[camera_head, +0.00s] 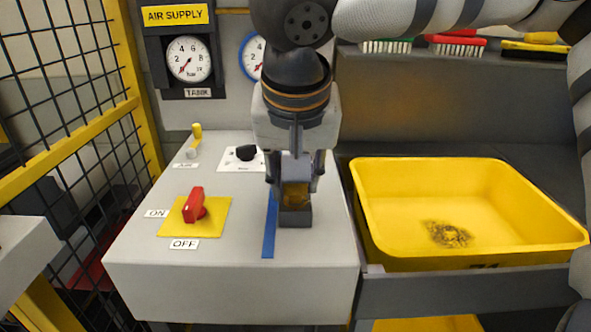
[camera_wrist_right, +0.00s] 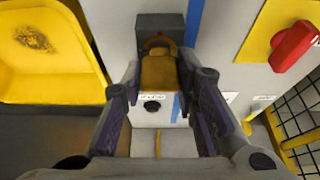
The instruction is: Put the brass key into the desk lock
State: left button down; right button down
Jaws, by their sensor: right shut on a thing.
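The brass key (camera_wrist_right: 158,70) is between the fingers of my right gripper (camera_head: 295,180). In the head view its brass part (camera_head: 295,196) shows low between the fingertips. The gripper points down and is shut on the key. The desk lock, a dark grey block (camera_head: 295,217), stands on the light grey desk top directly below the fingertips. In the right wrist view the lock (camera_wrist_right: 160,27) is right against the far end of the key. The key's tip is hidden, so I cannot tell how deep it sits in the lock. My left gripper is not in view.
A red switch (camera_head: 194,205) on a yellow plate is left of the lock, beside a blue strip (camera_head: 268,240). A black knob (camera_head: 246,153) is behind. A yellow bin (camera_head: 470,262) stands at right. A mesh fence with yellow posts (camera_head: 70,150) borders the left.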

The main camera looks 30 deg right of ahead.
jog(key=shift+f, duration=0.2)
jog(key=c, duration=1.2)
grip_release()
jog(key=v, duration=1.2)
